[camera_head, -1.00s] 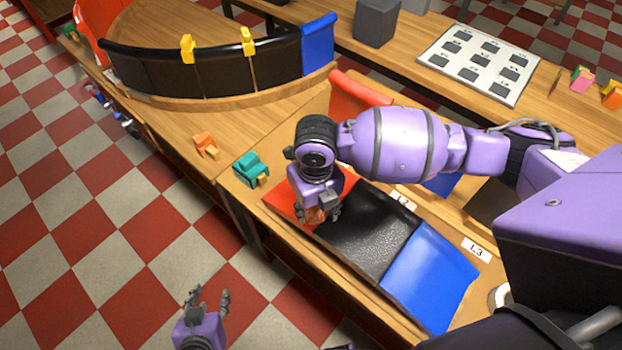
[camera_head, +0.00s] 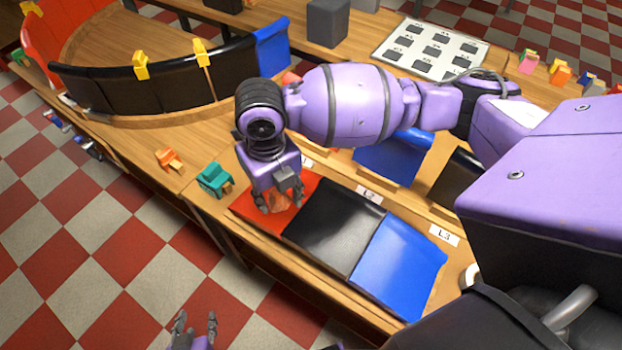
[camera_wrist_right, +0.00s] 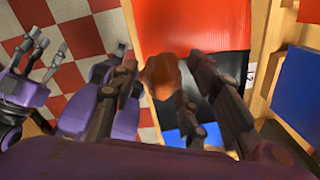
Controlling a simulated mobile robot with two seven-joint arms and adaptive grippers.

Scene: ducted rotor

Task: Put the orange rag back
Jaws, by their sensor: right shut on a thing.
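The orange rag (camera_head: 277,203) is small and crumpled. My right gripper (camera_head: 279,199) is shut on it, above the red panel (camera_head: 310,193) on the near bench. In the right wrist view the rag (camera_wrist_right: 163,76) shows between the two dark fingers, in front of the red and black panels; whether it touches the surface I cannot tell. My left gripper (camera_head: 196,326) is at the bottom of the head view, over the floor, with its fingers apart and empty. It also shows at the left of the right wrist view (camera_wrist_right: 44,60).
Black (camera_head: 335,228) and blue (camera_head: 398,262) panels lie beside the red one, near labels L2 (camera_head: 369,194) and L3 (camera_head: 444,236). Teal (camera_head: 212,180) and orange (camera_head: 168,160) clamps stand left. A curved black wall (camera_head: 150,88) with yellow clamps stands behind.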

